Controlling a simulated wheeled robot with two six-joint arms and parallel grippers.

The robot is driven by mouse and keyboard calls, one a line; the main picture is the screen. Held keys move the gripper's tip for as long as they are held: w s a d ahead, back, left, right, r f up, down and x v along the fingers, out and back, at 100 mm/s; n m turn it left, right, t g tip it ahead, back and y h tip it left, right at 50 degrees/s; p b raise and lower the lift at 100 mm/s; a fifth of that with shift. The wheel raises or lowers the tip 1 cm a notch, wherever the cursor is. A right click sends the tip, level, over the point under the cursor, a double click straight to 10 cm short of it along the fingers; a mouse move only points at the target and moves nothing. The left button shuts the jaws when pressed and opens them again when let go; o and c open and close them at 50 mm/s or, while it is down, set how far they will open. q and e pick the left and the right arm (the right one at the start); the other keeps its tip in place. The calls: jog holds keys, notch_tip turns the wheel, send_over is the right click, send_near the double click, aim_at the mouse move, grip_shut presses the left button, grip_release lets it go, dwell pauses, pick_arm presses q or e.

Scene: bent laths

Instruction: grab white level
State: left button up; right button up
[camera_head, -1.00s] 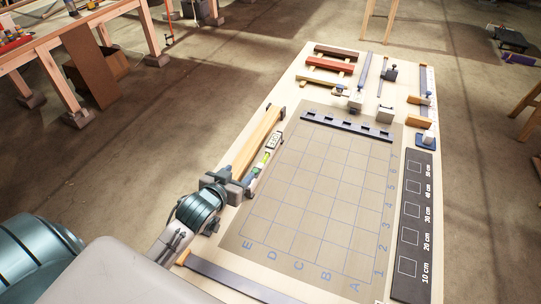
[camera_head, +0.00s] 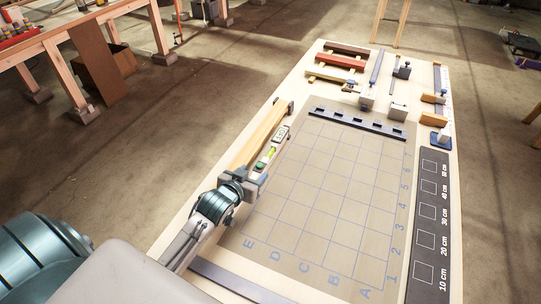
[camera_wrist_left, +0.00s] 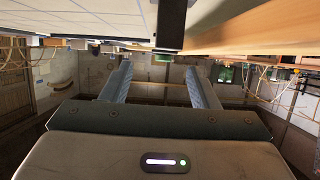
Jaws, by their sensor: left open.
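The white level (camera_head: 282,133) lies along the left edge of the gridded mat, with a yellow-green vial near its lower end. My left gripper (camera_head: 252,180) is open just below the level's near end, low over the table. In the left wrist view its two fingers (camera_wrist_left: 160,78) stand wide apart with nothing clearly held between them. A dark end piece (camera_wrist_left: 170,25) hangs above the fingers there; I cannot tell for sure that it is the level. My right gripper is not in view.
A wooden beam (camera_head: 259,136) lies close along the level's left side. The gridded mat (camera_head: 325,200) is clear. Laths (camera_head: 337,61), small blocks and clamps stand at the table's far end. A black strip with squares (camera_head: 430,220) runs along the right.

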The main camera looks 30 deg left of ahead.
aim_at(258, 167)
pick_arm(q)
jog(key=x, duration=0.1)
jog(key=p+x, duration=0.1)
jog(key=x, duration=0.1)
jog(key=p+x, duration=0.1)
jog(key=x, duration=0.1)
jog(key=shift+w+a, duration=0.15)
jog(key=shift+a, duration=0.1)
jog(key=shift+w+f, duration=0.2)
jog(key=shift+w, duration=0.05)
jog(key=shift+c, duration=0.2)
jog(key=c, duration=1.1)
jog(key=shift+r, duration=0.1)
grip_shut()
